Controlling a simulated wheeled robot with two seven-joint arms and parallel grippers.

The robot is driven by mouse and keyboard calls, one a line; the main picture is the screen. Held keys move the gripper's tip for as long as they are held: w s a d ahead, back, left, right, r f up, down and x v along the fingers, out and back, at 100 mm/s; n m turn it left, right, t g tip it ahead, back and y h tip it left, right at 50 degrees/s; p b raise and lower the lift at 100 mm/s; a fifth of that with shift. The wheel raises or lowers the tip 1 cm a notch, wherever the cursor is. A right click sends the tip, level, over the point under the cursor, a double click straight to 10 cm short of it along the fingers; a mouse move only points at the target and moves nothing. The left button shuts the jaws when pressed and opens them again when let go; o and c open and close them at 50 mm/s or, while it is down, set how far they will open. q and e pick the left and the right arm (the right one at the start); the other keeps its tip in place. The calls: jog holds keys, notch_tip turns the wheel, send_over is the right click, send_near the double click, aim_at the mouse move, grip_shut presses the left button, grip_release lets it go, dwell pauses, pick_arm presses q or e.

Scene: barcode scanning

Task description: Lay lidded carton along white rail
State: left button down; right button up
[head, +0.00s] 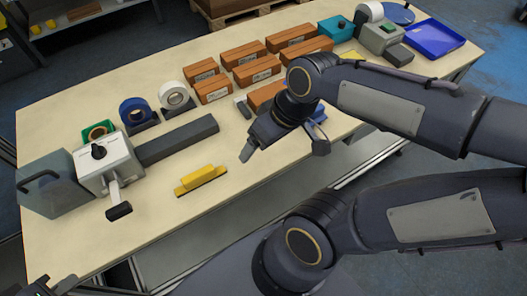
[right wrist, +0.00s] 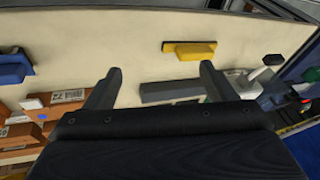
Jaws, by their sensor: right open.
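Several brown labelled cartons (head: 240,54) stand in rows in the middle of the table; some also show at the lower left of the right wrist view (right wrist: 68,97). I cannot tell which one is lidded. One carton (head: 262,95) is partly hidden by my right arm. No white rail can be clearly made out. My right gripper (head: 285,149) is open and empty above the table, in front of the cartons; its two fingers (right wrist: 158,80) stand apart in the right wrist view. A dark part at the bottom left corner (head: 50,287) seems to be my left gripper; its jaws are unclear.
A yellow block (head: 201,178) lies near the front edge, left of my right gripper. A dark grey bar (head: 178,140) runs from a grey-white device (head: 105,165). Tape rolls (head: 174,96) stand behind. A teal box (head: 337,28) and blue tray (head: 434,38) are at the far right.

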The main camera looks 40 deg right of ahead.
jog(key=s+a+m+t, duration=0.1)
jog(key=s+a+r+m+t, duration=0.1)
jog(key=s, duration=0.1)
jog(key=shift+a+r+m+y, duration=0.1)
jog(key=shift+a+m+y, duration=0.2)
jog(key=shift+m, duration=0.1)
jog(key=shift+d, duration=0.1)
